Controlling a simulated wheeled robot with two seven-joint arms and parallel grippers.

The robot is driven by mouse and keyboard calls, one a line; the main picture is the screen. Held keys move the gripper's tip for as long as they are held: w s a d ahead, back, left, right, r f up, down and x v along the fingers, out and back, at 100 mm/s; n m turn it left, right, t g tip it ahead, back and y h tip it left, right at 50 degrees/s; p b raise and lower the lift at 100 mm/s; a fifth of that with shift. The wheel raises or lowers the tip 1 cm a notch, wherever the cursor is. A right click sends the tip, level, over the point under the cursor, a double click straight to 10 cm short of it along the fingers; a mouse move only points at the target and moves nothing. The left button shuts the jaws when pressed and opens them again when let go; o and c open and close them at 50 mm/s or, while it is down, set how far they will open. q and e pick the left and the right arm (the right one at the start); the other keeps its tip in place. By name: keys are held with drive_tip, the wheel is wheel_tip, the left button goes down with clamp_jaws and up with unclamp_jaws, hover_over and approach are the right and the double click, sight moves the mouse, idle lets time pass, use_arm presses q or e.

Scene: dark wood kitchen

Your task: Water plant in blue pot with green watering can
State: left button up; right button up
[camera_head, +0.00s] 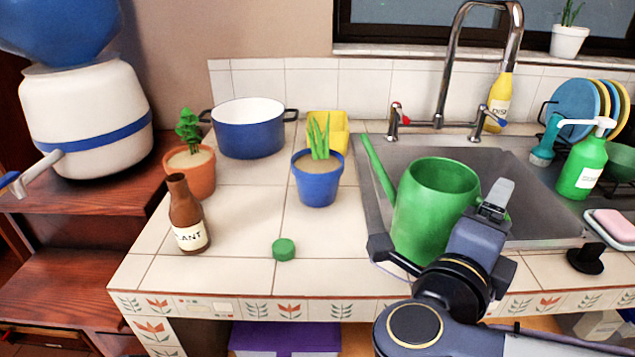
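The blue pot (318,188) with a spiky green plant (319,138) stands upright on the tiled counter, left of the sink. The green watering can (432,208) is at the sink's front left edge, its spout (378,165) pointing up and left toward the blue pot. My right gripper (490,203) is at the can's right side, with a grey finger near its rim. The can's handle and the grip on it are hidden, so I cannot tell whether the gripper is shut on it or whether the can is lifted. My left gripper is not in view.
A brown bottle (187,215) and green cap (284,249) stand on the counter's front left. An orange pot plant (190,175), blue cooking pot (248,132) and yellow item (328,125) are behind. The faucet (440,90) rises behind the can; a green soap bottle (583,168) stands right.

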sight(465, 169)
drive_tip(key=shift+s+a, duration=0.15)
drive_tip(key=shift+s, duration=0.05)
drive_tip(key=r+n+p, duration=0.1)
drive_tip(key=p, duration=0.1)
drive_tip(key=w+a+r+n+p, duration=0.1)
drive_tip(key=p, duration=0.2)
drive_tip(key=w+r+n+p, duration=0.1)
drive_tip(key=p, duration=0.2)
drive_tip(key=shift+a+g, duration=0.3)
drive_tip(key=shift+a, duration=0.05)
drive_tip(key=shift+w+a+r+n+p, duration=0.65)
drive_tip(key=shift+n+p, duration=0.25)
drive_tip(key=shift+p, duration=0.65)
drive_tip(key=shift+w, duration=0.15)
drive_tip(key=shift+w+a+r+g+p, duration=0.15)
drive_tip(key=shift+g+p, duration=0.15)
drive_tip(key=shift+p, duration=0.15)
drive_tip(key=shift+w+a+r+n+p, duration=0.1)
drive_tip(key=shift+r+n+p, duration=0.1)
drive_tip(key=shift+n+p, duration=0.15)
